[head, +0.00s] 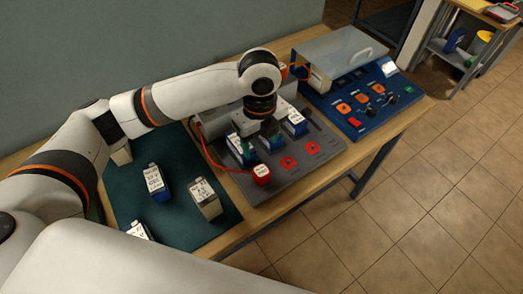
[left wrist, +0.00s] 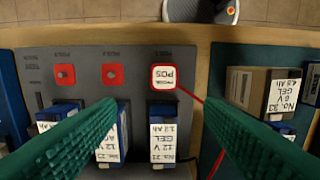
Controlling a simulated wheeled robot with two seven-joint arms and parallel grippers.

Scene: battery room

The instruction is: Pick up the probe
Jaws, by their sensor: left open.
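The probe (head: 261,174) is a small red block with a white label on top. It sits at the near left of the grey test panel (head: 264,194), with a thin red lead running from it. In the left wrist view the probe (left wrist: 163,77) shows upper middle, its label reading "PROBE POS" upside down. My left gripper (head: 262,138) is over the panel's batteries, behind the probe in the head view. In the left wrist view its green ribbed fingers (left wrist: 152,98) are spread wide with nothing held between them. My right gripper is not in view.
Blue batteries (head: 295,122) stand on the panel close to my fingers. Two red sockets (left wrist: 111,74) line up beside the probe. More batteries (head: 205,198) stand on the green mat (head: 185,232). A blue control box (head: 365,100) is at the right.

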